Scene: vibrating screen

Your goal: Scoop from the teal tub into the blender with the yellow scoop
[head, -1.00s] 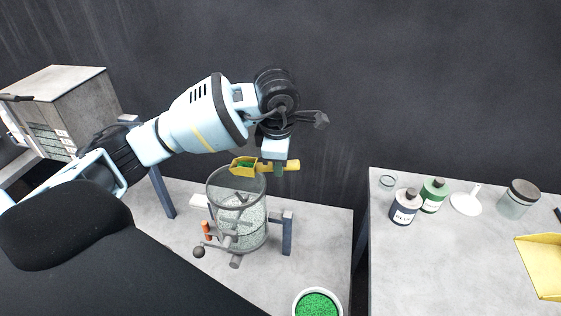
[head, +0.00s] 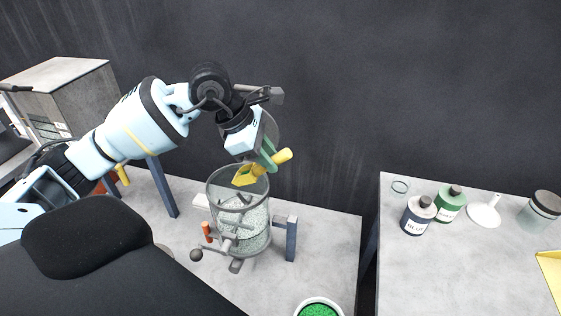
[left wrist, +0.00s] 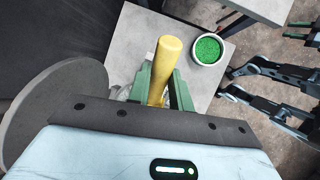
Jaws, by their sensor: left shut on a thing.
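My left gripper (head: 268,158) is shut on the handle of the yellow scoop (head: 246,176). The handle also shows between the green fingers in the left wrist view (left wrist: 165,70). The scoop is tilted, bowl end down, over the mouth of the blender (head: 240,205). The blender is a clear cylinder holding pale granules. No green shows in the visible part of the scoop's bowl. The tub (head: 319,300), white-rimmed and full of green granules, stands at the bottom edge and also shows in the left wrist view (left wrist: 207,50).
The blender has an orange handle (head: 206,232), a dark knob (head: 196,255) and blue-grey posts (head: 291,240) beside it. A separate table at right holds a dark bottle (head: 417,217), a green bottle (head: 449,205), a white funnel (head: 484,211) and a jar (head: 539,211).

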